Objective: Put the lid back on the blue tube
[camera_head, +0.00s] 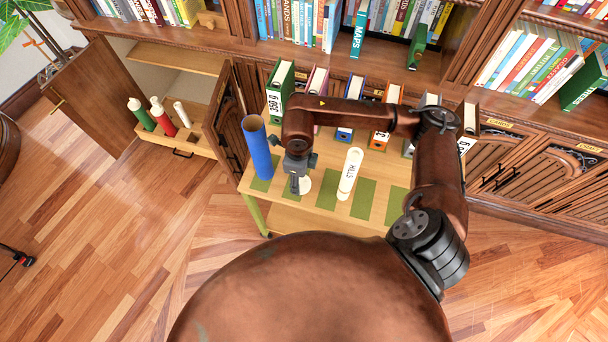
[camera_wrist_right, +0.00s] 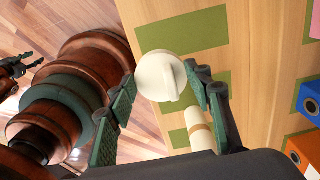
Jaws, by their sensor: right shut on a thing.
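The blue tube (camera_head: 262,153) stands upright at the left end of the small wooden table, its top open. My right gripper (camera_head: 300,184) is just right of the tube, low over the table. It is shut on a round white lid (camera_head: 305,185). In the right wrist view the lid (camera_wrist_right: 160,76), with a raised ridge, sits between the green finger pads (camera_wrist_right: 158,92). The lid is apart from the tube. A dark two-pronged part at the left edge of the wrist view may be my left gripper (camera_wrist_right: 16,68); its jaws are unclear.
A white labelled tube (camera_head: 350,173) stands right of my gripper on the table (camera_head: 320,192), among green mats (camera_head: 364,199). Binders (camera_head: 280,90) line the table's back. An open drawer (camera_head: 184,145) at left holds green, red and white tubes. The cabinet door (camera_head: 226,120) stands close behind the blue tube.

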